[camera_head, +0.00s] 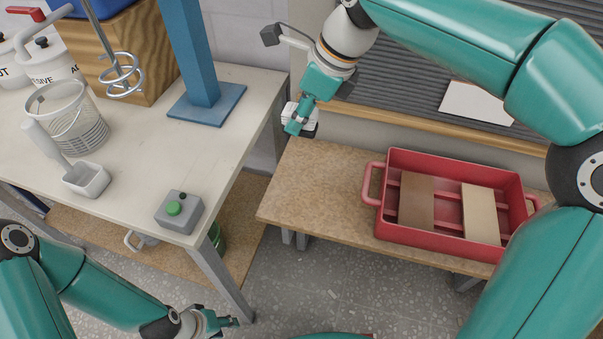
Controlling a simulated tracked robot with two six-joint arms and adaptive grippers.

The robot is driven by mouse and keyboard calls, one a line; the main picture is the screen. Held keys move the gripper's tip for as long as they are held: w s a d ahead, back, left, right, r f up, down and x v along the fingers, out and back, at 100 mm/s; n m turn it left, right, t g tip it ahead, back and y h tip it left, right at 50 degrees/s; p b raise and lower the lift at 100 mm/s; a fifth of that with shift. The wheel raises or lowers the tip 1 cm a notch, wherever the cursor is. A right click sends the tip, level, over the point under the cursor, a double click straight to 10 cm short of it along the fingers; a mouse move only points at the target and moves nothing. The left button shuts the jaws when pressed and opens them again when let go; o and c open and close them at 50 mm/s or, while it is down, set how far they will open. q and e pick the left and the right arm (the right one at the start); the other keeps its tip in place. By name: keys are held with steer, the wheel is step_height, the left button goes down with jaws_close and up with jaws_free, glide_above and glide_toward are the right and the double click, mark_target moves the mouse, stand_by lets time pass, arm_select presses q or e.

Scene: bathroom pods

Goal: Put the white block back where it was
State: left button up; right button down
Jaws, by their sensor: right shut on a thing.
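My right gripper (299,120) is shut on the white block (313,124), which is mostly hidden behind the teal fingers. Only white edges of it show at the gripper's sides. It is held over the gap between the white-topped table and the wooden bench, near the bench's left back corner. My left gripper (228,322) is low at the bottom of the view, in front of the table and over the floor. It is small and seen from the side, so I cannot tell its opening.
A red tray (372,187) with a brown board (416,202) and a tan board (480,214) stands on the wooden bench (310,190). The bench's left part is clear.

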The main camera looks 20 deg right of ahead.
steer(key=f, duration=0.4)
steer(key=f+b, duration=0.1)
steer(key=f, duration=0.4)
steer(key=f+b, duration=0.1)
steer(key=f, duration=0.3)
steer(key=shift+s+d+f, duration=0.15)
steer(key=shift+d+f, duration=0.15)
steer(key=shift+f, duration=0.1)
steer(key=shift+f+b, duration=0.5)
steer(key=shift+f, duration=2.1)
steer(key=c, duration=0.7)
jaws_free()
steer(key=shift+s+r, duration=0.1)
steer(key=shift+r, duration=0.05)
steer(key=p+v, duration=0.1)
steer(key=v, duration=1)
steer(key=shift+s+d+r, duration=0.1)
steer(key=shift+r, duration=0.3)
